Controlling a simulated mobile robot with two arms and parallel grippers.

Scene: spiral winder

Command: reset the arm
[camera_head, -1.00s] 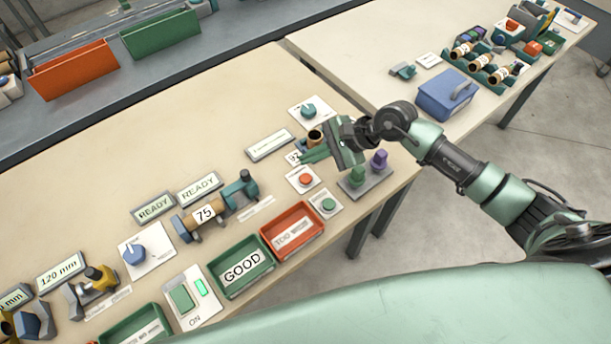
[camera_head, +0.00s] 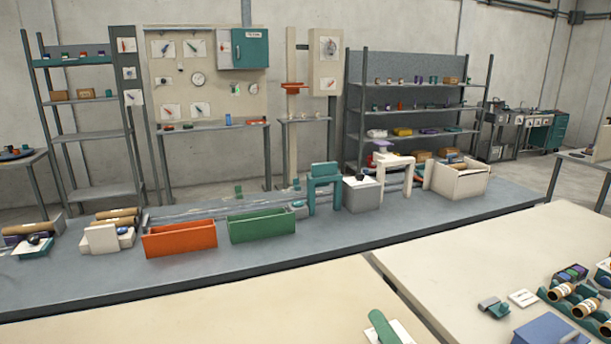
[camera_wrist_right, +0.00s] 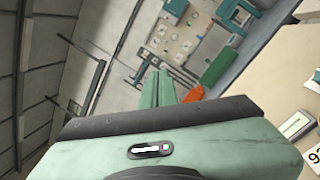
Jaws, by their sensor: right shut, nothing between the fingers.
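The rest of that arm is out of the head view. In the right wrist view the two green fingers (camera_wrist_right: 158,90) lie side by side, shut and empty. They point toward the back of the room, clear of any object. My left gripper is in neither view.
A grey bench (camera_head: 110,285) runs behind the table with an orange bin (camera_head: 180,240) and a green bin (camera_head: 262,226). A blue box (camera_head: 550,333) and a rack of spools (camera_head: 578,303) stand at the lower right. Shelves (camera_head: 415,93) line the wall.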

